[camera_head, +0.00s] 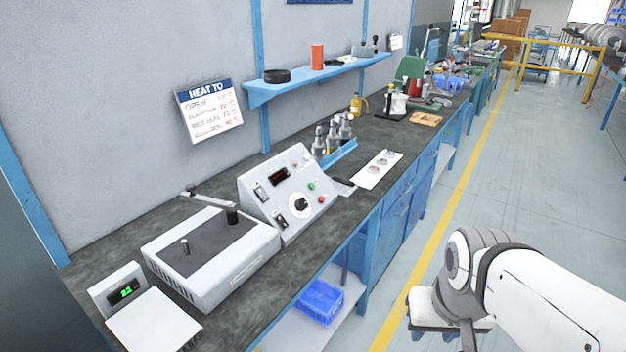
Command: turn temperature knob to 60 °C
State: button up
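The temperature knob (299,205) is a round black knob on a pale dial, on the sloped front of a light grey control unit (262,190) on the bench. A small dark display with red digits (279,174) sits above it; the digits are too small to read. Green and red buttons and dark switches surround the knob. The knob's pointer setting cannot be read. My white arm is at the lower right, over the floor, well apart from the unit. My gripper (440,328) is partly seen at the lower edge, and its fingers are not clear.
A grey box with a lever (215,255) and a scale with a green display (150,318) stand left of the unit. A "HEAT TO" sign (209,110) hangs above. The aisle floor before the bench is clear.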

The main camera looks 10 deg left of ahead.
aim_at(301, 205)
jog(key=i, duration=1)
jog(key=u, duration=0.05)
